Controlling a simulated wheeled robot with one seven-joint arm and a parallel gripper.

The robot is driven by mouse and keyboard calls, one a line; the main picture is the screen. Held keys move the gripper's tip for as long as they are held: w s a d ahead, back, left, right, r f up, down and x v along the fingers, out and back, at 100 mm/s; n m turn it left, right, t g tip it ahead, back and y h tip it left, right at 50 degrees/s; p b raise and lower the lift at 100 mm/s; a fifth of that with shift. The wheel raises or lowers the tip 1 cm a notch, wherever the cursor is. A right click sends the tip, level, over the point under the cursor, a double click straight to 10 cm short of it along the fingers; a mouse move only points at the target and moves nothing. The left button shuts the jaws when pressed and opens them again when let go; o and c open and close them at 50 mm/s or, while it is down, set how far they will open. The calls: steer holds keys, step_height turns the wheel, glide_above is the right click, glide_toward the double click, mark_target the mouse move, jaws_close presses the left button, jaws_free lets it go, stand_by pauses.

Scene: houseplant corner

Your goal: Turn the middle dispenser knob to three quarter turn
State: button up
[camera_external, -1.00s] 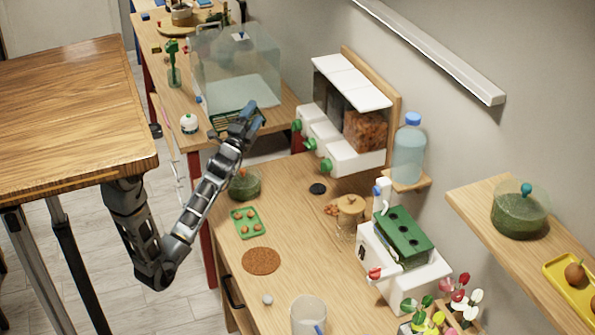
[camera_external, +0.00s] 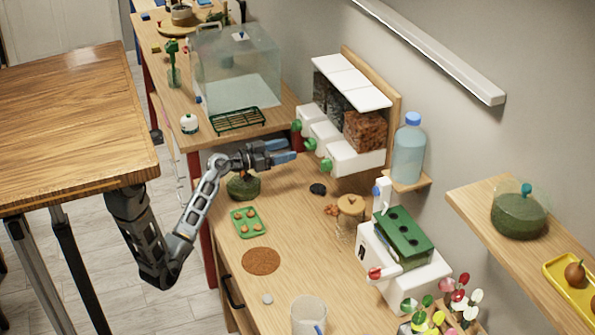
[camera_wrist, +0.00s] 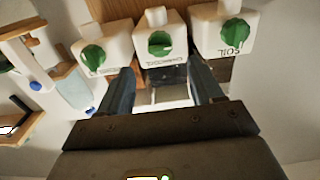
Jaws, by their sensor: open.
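Three white dispensers with green knobs hang on a wooden wall board. The middle knob (camera_external: 309,144) is between two others in the external view. In the wrist view the middle knob (camera_wrist: 160,43) is centred, with a pale line across it that lies roughly level. My gripper (camera_external: 289,151) is open and empty, its blue-grey fingers pointing at the dispenser fronts, just left of the middle knob. In the wrist view my gripper (camera_wrist: 163,85) has its fingers spread below the middle knob, with no contact visible.
The neighbouring knobs (camera_wrist: 92,55) and (camera_wrist: 234,32) sit close on either side; the right dispenser is labelled SOIL. A green pot (camera_external: 243,187) stands under my wrist. A water bottle (camera_external: 408,152) stands on a bracket right of the dispensers. A glass tank (camera_external: 235,65) stands behind.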

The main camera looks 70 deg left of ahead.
mark_target(305, 144)
steer(key=w+p, duration=0.1)
steer(key=w, duration=0.6)
steer(key=shift+p, duration=0.35)
